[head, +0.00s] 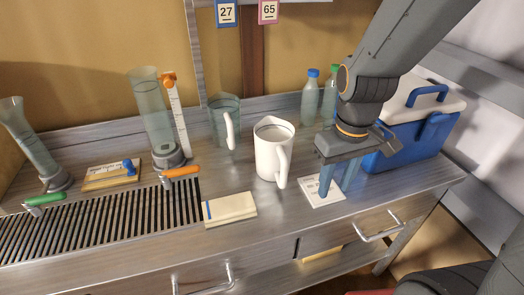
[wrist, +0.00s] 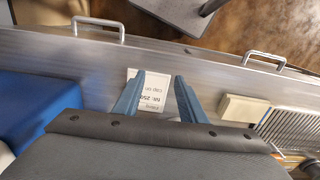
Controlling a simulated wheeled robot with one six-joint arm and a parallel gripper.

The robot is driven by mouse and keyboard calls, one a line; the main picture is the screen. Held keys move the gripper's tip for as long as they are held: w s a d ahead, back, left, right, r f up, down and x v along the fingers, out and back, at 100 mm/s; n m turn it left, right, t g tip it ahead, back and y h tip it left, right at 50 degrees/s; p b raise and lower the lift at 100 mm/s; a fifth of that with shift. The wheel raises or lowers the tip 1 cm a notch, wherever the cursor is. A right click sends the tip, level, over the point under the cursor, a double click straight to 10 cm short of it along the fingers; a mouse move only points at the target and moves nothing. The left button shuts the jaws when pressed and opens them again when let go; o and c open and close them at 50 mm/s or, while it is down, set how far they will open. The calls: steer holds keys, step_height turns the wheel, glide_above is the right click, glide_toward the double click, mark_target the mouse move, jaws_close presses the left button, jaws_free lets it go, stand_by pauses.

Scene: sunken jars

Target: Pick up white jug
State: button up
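The white jug (head: 271,152) stands upright on the metal counter in the middle of the head view, its handle toward the front right. It does not show in the wrist view. My gripper (head: 337,180) points down to the right of the jug, over a white printed card. In the wrist view my gripper (wrist: 158,98) has its two blue fingers apart, with nothing between them but the card below. A grey-green translucent jug (head: 224,122) stands behind and left of the white jug.
A white card (head: 321,196) lies under my gripper. A blue cooler box (head: 412,135) stands at right, two bottles (head: 310,97) behind. A cream block (head: 230,209) lies in front left of the jug. Tall cylinders (head: 150,110) and a slatted drain (head: 100,228) are at left.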

mark_target(283, 177)
steer(key=w+a+r+n+p, duration=0.1)
steer(key=w+a+n, duration=0.1)
steer(key=n, duration=0.3)
steer(key=w+a+r+n+p, duration=0.1)
steer(key=a+n, duration=0.4)
steer(key=n, duration=0.1)
steer(key=w+a+r+n+p, duration=0.1)
steer(key=w+a+n, duration=0.1)
steer(key=a+n, duration=0.2)
steer(key=shift+w+r+n, duration=0.3)
steer(key=shift+w+n, duration=0.05)
steer(key=shift+n, duration=0.35)
steer(key=shift+f+p, duration=0.95)
steer(key=shift+f, duration=3)
jaws_close()
steer(key=shift+w+a+r, duration=0.1)
